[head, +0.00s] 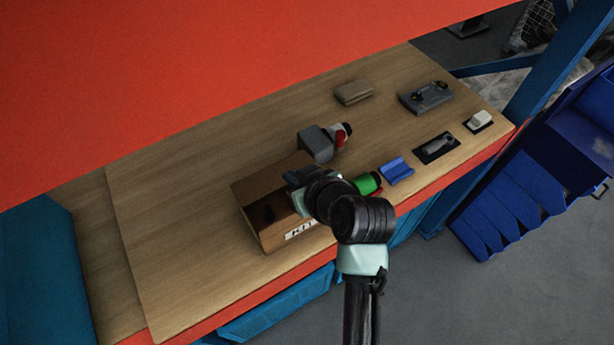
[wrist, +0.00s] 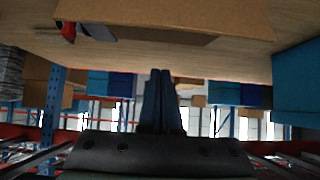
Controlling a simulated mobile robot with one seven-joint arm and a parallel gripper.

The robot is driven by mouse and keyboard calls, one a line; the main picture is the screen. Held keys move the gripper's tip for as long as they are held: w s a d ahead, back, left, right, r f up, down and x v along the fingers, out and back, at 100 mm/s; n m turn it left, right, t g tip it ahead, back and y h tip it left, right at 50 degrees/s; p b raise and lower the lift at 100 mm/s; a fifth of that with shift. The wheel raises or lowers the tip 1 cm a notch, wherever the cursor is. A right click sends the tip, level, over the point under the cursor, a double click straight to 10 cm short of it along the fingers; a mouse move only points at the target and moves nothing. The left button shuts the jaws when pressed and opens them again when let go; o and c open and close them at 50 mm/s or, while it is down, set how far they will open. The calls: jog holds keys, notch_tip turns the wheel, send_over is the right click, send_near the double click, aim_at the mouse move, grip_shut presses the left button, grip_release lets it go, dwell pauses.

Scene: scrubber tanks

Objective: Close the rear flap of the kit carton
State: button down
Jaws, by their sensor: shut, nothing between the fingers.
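The kit carton (head: 250,187) stands near the front edge of the wooden bench in the head view, with a KIT label on its front. A dark shape shows on or in its left part. I cannot tell a separate rear flap there, nor its angle, since my arm covers the right part. In the wrist view a broad brown cardboard panel (wrist: 170,14) with a darker strip below it crosses the top. My gripper (wrist: 160,75) is shut and empty, its fingers pointing toward the cardboard, apart from it in the picture. In the head view my gripper (head: 293,179) is over the carton, its fingertips unclear.
A grey fixture (head: 317,143) with a red knob stands behind the carton. A green cylinder (head: 366,183) and blue block (head: 397,170) are to its right. An orange shelf (head: 200,80) hangs overhead. The bench left of the carton is clear.

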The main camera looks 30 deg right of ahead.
aim_at(284, 186)
jog(key=v, duration=0.3)
jog(key=b+v, duration=0.1)
jog(key=shift+s+f, duration=0.25)
jog(key=shift+s, duration=0.3)
jog(key=w+a+g+y, duration=0.2)
jog(key=w+a+g, duration=0.15)
jog(key=w, duration=0.35)
jog(key=d+f+g, duration=0.1)
jog(key=f, duration=0.2)
jog(key=w+d+f+g+h+p, duration=0.1)
jog(key=f+g, duration=0.1)
jog(key=f, duration=0.1)
jog(key=w+d+f+g+h, duration=0.1)
jog(key=f, duration=0.1)
jog(key=shift+w+d+f, duration=0.15)
jog(key=shift+w+f, duration=0.05)
jog(key=shift+f, duration=0.2)
jog(key=shift+s+f+t, duration=0.2)
jog(key=shift+f+t, duration=0.35)
jog(key=shift+f, duration=0.15)
jog(key=shift+s+f+t+b, duration=0.1)
jog(key=shift+s+t+b, duration=0.15)
jog(key=shift+t+b, duration=0.3)
